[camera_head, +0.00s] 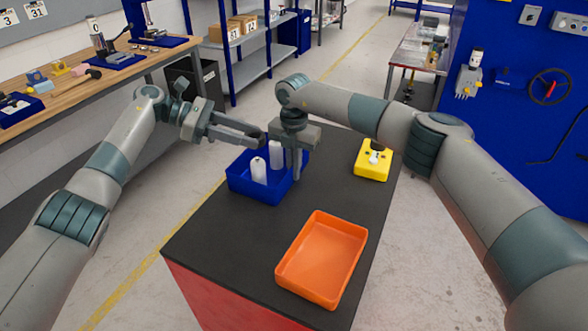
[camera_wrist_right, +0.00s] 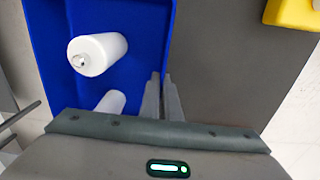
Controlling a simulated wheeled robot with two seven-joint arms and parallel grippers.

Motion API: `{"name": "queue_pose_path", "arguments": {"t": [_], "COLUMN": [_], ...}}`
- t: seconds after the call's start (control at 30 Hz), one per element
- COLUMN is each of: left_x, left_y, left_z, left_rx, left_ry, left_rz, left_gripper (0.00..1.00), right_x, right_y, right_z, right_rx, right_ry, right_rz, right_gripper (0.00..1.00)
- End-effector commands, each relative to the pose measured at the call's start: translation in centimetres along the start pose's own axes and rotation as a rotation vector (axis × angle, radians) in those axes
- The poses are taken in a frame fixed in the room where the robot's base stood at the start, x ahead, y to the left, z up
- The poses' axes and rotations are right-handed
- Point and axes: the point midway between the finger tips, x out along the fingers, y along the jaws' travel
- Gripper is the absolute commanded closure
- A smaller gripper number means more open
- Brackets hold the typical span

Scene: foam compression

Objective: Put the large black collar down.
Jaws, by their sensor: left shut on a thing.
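My left gripper (camera_head: 258,136) reaches in from the left over the back left of the blue bin, shut on a small dark thing that fits the large black collar. The collar is mostly hidden by the fingers, so its shape is unclear. My right gripper (camera_head: 297,176) points down at the right part of the blue bin (camera_head: 238,183). In the right wrist view its two fingers (camera_wrist_right: 161,78) lie close together with nothing seen between them. Two white cylinders, one nearer (camera_head: 258,170) and one farther back (camera_head: 276,155), stand in the bin.
An empty orange tray (camera_head: 322,258) lies at the front right of the dark tabletop (camera_head: 235,240). The front left of the tabletop is clear.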

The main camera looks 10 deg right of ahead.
Motion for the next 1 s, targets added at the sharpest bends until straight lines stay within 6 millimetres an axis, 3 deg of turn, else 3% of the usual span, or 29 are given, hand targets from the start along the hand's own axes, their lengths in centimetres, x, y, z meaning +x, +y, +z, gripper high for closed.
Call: {"name": "queue_pose_path", "arguments": {"t": [0.33,0.63,1.0], "left_x": [-0.1,-0.5,-1.7], "left_y": [0.2,0.8,0.2], "left_z": [-0.1,0.1,3.2], "left_rx": [-0.012,-0.073,-0.174], "left_ry": [-0.001,-0.001,0.0], "left_rz": [0.032,0.188,0.444], "left_gripper": [0.86,0.86,0.86], "right_x": [0.0,0.0,-0.1], "right_y": [0.0,0.0,0.0], "right_z": [0.0,0.0,0.0], "right_rx": [0.0,0.0,0.0], "right_ry": [0.0,0.0,0.0], "right_rz": [0.0,0.001,0.001], "right_gripper": [1.0,1.0,1.0]}}
